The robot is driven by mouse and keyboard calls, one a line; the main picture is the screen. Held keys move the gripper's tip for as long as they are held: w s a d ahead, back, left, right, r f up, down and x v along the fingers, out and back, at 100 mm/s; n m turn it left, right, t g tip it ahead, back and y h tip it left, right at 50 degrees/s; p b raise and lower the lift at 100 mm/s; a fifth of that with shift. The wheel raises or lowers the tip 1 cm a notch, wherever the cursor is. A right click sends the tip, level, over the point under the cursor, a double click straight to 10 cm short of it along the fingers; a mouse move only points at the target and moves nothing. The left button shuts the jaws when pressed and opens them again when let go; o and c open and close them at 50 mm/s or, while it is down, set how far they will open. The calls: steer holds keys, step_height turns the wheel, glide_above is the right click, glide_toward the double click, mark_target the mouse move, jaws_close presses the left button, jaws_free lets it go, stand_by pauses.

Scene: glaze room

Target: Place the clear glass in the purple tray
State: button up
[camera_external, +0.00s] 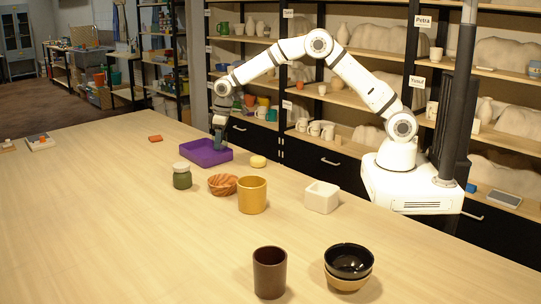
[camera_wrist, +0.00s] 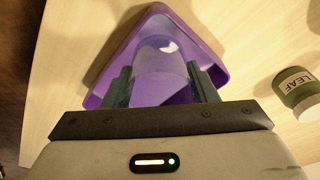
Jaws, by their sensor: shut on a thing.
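The purple tray (camera_external: 196,156) lies on the wooden table below my gripper. In the wrist view the purple tray (camera_wrist: 215,60) fills the middle, with its rim around the fingers. The clear glass (camera_wrist: 160,58) shows between my fingers in the wrist view, over or inside the tray; I cannot tell whether it touches the tray floor. My gripper (camera_wrist: 160,88) is shut on the clear glass. In the external view my gripper (camera_external: 219,143) points down at the tray's right part, and the glass is hard to make out there.
A green jar (camera_external: 182,177) labelled LEAF in the wrist view (camera_wrist: 298,90) stands near the tray. The table's left side is mostly clear.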

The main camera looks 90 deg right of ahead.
step_height(320, 180, down, 3)
steer(key=shift+f+p, duration=0.1)
steer(key=shift+p, duration=0.35)
steer(key=shift+f, duration=0.25)
steer(key=shift+f, duration=0.25)
steer(key=o, duration=0.8)
steer(key=shift+r, duration=0.1)
steer(key=shift+r, duration=0.1)
